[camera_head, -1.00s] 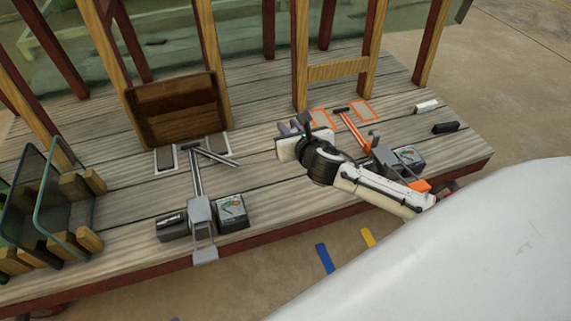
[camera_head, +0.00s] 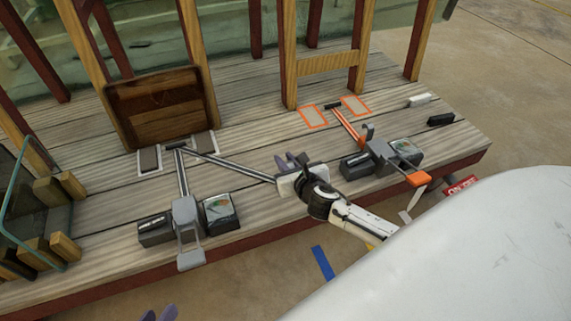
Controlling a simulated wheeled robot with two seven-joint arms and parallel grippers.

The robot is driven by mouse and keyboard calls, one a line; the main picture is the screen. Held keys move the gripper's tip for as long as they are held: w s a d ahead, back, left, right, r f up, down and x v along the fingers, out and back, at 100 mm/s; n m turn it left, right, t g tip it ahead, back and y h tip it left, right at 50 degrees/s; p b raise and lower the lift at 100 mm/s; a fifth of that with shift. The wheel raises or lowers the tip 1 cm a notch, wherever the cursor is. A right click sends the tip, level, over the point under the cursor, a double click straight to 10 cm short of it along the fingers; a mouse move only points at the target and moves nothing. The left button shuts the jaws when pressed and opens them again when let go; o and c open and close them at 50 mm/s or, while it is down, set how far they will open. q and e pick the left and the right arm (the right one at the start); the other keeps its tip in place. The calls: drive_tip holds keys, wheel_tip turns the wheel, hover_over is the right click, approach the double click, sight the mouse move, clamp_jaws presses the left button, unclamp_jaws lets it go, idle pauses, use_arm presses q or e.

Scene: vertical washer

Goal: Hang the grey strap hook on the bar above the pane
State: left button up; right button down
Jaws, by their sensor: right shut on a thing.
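A grey strap (camera_head: 228,166) runs from a dark fitting on the wooden deck to my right gripper (camera_head: 290,164). My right gripper is shut on the strap's far end, where the grey hook is largely hidden by the gripper. The strap's grey ratchet (camera_head: 186,215) sits on the deck at lower left. A large greenish glass pane (camera_head: 160,30) stands behind the deck's posts. I cannot make out a bar above it. My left gripper (camera_head: 158,314) shows only its purple fingertips at the bottom edge, away from the strap; its opening is unclear.
An orange strap (camera_head: 346,124) with its ratchet (camera_head: 385,155) lies to the right of my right gripper. A brown wooden panel (camera_head: 163,105) leans between posts. Framed glass (camera_head: 22,215) with wooden blocks stands at left.

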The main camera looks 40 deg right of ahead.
drive_tip(key=shift+r, duration=0.15)
drive_tip(key=shift+f, duration=0.25)
use_arm(q)
drive_tip(key=shift+r, duration=0.15)
use_arm(e)
drive_tip(key=c, duration=1.6)
unclamp_jaws()
drive_tip(key=shift+r, duration=0.1)
